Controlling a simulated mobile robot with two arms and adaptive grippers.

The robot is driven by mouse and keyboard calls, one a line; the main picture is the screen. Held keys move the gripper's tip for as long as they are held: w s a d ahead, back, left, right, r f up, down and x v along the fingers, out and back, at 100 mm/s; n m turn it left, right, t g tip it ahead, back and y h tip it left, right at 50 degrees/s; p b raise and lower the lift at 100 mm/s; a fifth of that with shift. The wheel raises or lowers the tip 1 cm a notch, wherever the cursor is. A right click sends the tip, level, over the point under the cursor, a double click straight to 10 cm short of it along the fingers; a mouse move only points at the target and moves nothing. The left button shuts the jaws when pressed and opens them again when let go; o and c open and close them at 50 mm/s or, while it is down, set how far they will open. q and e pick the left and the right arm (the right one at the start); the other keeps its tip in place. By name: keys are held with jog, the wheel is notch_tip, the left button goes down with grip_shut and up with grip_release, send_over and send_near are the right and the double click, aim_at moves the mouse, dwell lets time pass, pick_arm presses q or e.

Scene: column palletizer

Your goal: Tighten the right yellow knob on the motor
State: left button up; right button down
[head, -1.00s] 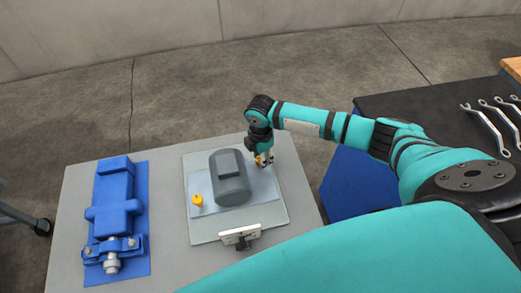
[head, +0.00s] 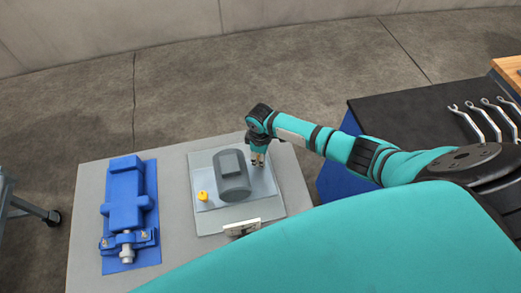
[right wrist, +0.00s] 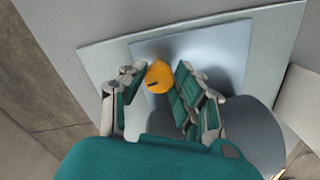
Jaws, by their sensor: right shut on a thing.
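The grey motor (head: 233,173) lies on a light plate (head: 271,205) on the table. The right yellow knob (right wrist: 158,76) shows in the right wrist view between the fingers of my right gripper (right wrist: 158,78). It has a dark slot mark on its face. In the head view my right gripper (head: 258,160) reaches down at the motor's right side, shut on this knob, which is mostly hidden there. The left yellow knob (head: 202,196) stands at the motor's left side, clear of the gripper. My left gripper is not in view.
A blue pump-like unit (head: 126,212) lies on the left of the grey table (head: 85,185). A small white-faced part (head: 242,227) is at the plate's front edge. Several wrenches (head: 487,120) lie on a black bench top (head: 400,115) at right.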

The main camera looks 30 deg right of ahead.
jog(key=shift+r+m+p, duration=0.15)
jog(key=shift+m+p, duration=0.15)
jog(key=shift+m, duration=0.3)
jog(key=shift+w, duration=0.1)
jog(key=c, duration=1)
grip_release()
notch_tip(320, 180, up, 12)
jog(key=shift+f, duration=0.1)
